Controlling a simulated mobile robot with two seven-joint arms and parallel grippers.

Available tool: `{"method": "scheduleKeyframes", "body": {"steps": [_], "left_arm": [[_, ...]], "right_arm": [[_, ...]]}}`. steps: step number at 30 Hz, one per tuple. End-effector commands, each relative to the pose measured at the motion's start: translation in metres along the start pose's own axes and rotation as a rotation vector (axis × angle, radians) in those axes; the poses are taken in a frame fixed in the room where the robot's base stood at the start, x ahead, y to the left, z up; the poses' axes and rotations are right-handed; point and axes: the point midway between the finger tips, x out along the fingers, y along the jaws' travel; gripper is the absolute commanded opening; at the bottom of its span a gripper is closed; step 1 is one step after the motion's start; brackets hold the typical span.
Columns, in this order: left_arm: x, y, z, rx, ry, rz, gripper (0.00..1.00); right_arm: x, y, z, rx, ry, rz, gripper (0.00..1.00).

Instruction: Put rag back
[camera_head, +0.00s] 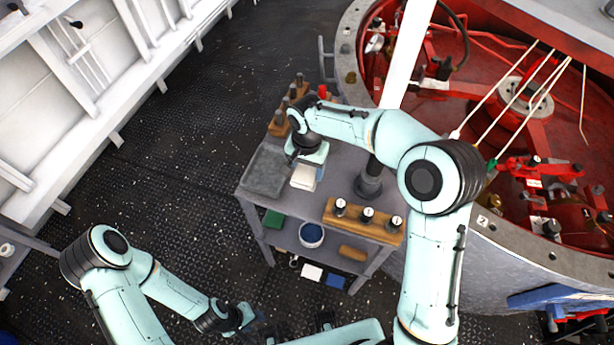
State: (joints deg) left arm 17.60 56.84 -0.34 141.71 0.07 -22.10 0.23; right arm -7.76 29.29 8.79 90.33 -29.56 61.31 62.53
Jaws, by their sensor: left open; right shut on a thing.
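My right gripper (308,158) reaches over the top of a grey cart (335,182) and points down. It is shut on a folded, off-white rag (303,178), which shows just below the fingers. The rag is to the right of a shallow grey tray (264,172) on the cart's left end. I cannot tell whether the rag touches the cart top. My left gripper (248,318) is low at the bottom of the picture, in front of the cart and away from it, open and seemingly empty.
A wooden rack (362,220) with three dark-and-silver pieces stands at the cart's front right. More wooden blocks (278,124) line the back left. A dark post base (369,186) stands mid-cart. The lower shelf holds a blue-filled bucket (311,234). A red-lined round well (500,130) lies right.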

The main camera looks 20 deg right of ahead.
Motion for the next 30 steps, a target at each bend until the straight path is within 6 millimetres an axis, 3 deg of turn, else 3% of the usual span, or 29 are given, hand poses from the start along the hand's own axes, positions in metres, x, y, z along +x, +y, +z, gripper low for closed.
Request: {"method": "scheduleKeyframes", "body": {"steps": [10,22,23,24,30], "left_arm": [[0.003,-0.001,0.001,-0.001,-0.001,-0.001,0.43],[0.006,-0.003,0.002,-0.001,-0.004,-0.001,0.43],[0.006,-0.003,0.002,-0.001,-0.003,-0.001,0.43],[0.005,-0.003,0.002,-0.001,-0.003,-0.001,0.43],[0.005,-0.003,0.002,-0.001,-0.003,-0.001,0.43]], "right_arm": [[0.042,0.001,0.001,0.000,-0.002,0.002,0.36],[0.048,0.000,0.000,0.000,0.000,0.000,0.36],[0.047,0.000,0.000,0.000,0.000,0.000,0.75],[0.046,0.000,0.000,0.000,0.000,0.000,0.88],[0.046,0.000,0.000,0.000,0.000,0.000,0.90]]}}
